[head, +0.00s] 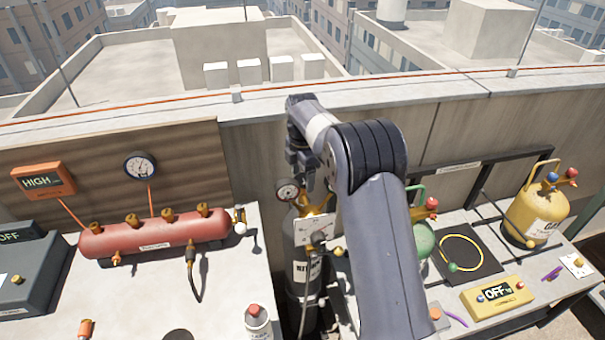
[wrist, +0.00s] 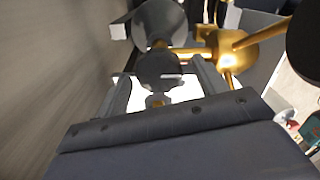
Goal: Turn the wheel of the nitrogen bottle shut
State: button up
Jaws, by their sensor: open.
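The nitrogen bottle (head: 305,268) is a dark cylinder with a pale label, standing upright in the gap between two benches. Its brass valve (wrist: 232,52) shows in the wrist view, right of my fingers. A dark round part, probably the wheel (wrist: 160,68), appears between my two fingers; I cannot tell whether they touch it. In the head view the wheel is hidden by my gripper and arm. My gripper (head: 300,168) points down over the bottle's top, fingers apart; it also shows in the wrist view (wrist: 164,82).
A gauge (head: 288,191) sits at the bottle's top. The left bench holds a red manifold (head: 155,233) and a spray can (head: 257,322). The right bench holds a green bottle (head: 421,243), a yellow bottle (head: 540,215) and a yellow OFF box (head: 497,297). A parapet wall rises behind.

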jog(key=shift+c, duration=0.2)
jog(key=c, duration=0.9)
jog(key=shift+c, duration=0.2)
